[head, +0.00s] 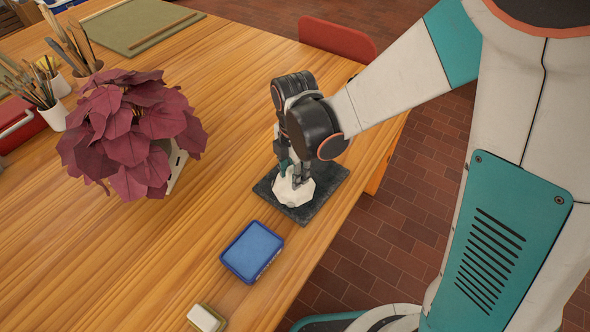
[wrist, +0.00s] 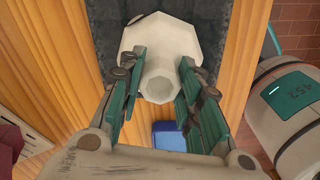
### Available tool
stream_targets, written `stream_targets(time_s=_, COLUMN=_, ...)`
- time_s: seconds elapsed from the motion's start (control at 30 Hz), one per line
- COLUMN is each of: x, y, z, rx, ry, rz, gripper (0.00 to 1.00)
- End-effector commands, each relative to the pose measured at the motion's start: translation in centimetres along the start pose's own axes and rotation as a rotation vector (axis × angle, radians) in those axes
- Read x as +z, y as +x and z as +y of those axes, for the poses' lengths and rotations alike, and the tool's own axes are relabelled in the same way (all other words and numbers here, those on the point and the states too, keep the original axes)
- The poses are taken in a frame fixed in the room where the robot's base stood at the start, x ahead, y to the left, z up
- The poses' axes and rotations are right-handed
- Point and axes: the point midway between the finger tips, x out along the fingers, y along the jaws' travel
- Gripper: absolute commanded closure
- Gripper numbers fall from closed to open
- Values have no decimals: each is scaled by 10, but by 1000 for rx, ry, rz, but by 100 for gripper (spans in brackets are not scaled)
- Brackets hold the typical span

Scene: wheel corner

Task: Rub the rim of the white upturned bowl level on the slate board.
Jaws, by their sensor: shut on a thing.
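The white upturned bowl (head: 293,188) sits upside down on the dark slate board (head: 328,184) near the table's right edge. Its faceted side and raised foot show in the wrist view (wrist: 159,38). My gripper (head: 292,178) reaches down from above, its fingers on either side of the bowl's foot. In the wrist view my gripper (wrist: 157,86) is shut on the foot. The slate board (wrist: 213,20) shows behind the bowl there. The rim's contact with the board is hidden from both views.
A blue box (head: 252,251) lies just in front of the board, with a small white-topped block (head: 206,319) nearer. A dark red leafy plant (head: 132,130) stands to the left. Brush pots (head: 55,115) are at far left. A red chair back (head: 338,39) is beyond the table edge.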

Motion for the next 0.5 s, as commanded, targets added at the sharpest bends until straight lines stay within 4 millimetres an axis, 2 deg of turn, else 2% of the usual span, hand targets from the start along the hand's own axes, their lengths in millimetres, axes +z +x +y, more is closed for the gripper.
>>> stream_targets(time_s=0.3, x=21, y=0, z=5, rx=1, ry=3, rz=-5, gripper=87)
stream_targets(time_s=0.5, x=26, y=-1, z=6, rx=2, ry=4, rz=-6, gripper=87)
